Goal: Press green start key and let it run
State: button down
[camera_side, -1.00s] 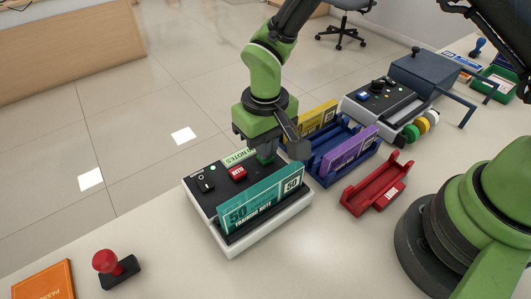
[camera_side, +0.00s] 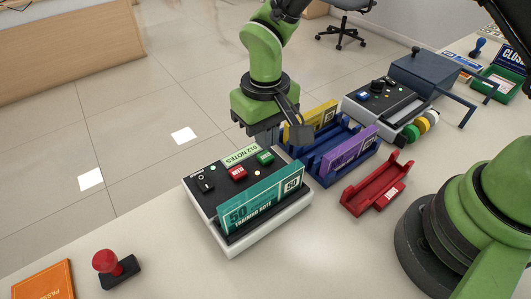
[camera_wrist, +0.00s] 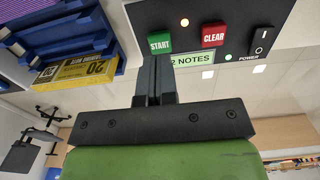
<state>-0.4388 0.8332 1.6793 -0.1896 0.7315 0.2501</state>
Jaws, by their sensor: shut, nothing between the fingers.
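The note counter (camera_side: 218,208) stands on the counter with a teal 50 training note (camera_side: 262,200) upright in its front. Its green start key (camera_side: 265,157) is uncovered, beside a red clear key (camera_side: 238,173) and a strip display reading "512 NOTES" (camera_side: 240,155). In the wrist view the green key (camera_wrist: 160,43) reads START, and the red key (camera_wrist: 213,35) reads CLEAR. An amber light and a green power light glow. My gripper (camera_side: 268,142) is shut and empty, above and just behind the start key. In the wrist view its fingertips (camera_wrist: 155,62) sit just below the key, apparently clear of it.
A blue rack (camera_side: 335,150) holding yellow and purple notes stands right of the note counter. A red tray (camera_side: 375,190) and another machine (camera_side: 380,100) are beyond it. A red-handled stamp (camera_side: 112,265) and orange passport (camera_side: 45,281) lie front left.

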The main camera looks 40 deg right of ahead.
notch_tip(320, 180, up, 6)
jog(key=shift+f, duration=0.15)
dwell(0.4)
notch_tip(320, 180, up, 12)
jog(key=m+t+y, duration=0.2)
jog(key=t, duration=0.1)
send_over(265, 156)
jog(key=s+d, duration=0.5)
jog(key=d, duration=0.2)
jog(key=s+d+r+m+t, duration=0.1)
jog(key=s+d+r+t, duration=0.1)
jog(key=s, duration=0.4)
jog(key=s+d+r+m+t, duration=0.1)
jog(key=s+d+r+t, duration=0.1)
jog(key=s, duration=0.4)
jog(key=shift+d+r, duration=0.2)
jog(key=shift+d, duration=0.35)
jog(key=c, duration=1.8)
grip_release()
dwell(0.6)
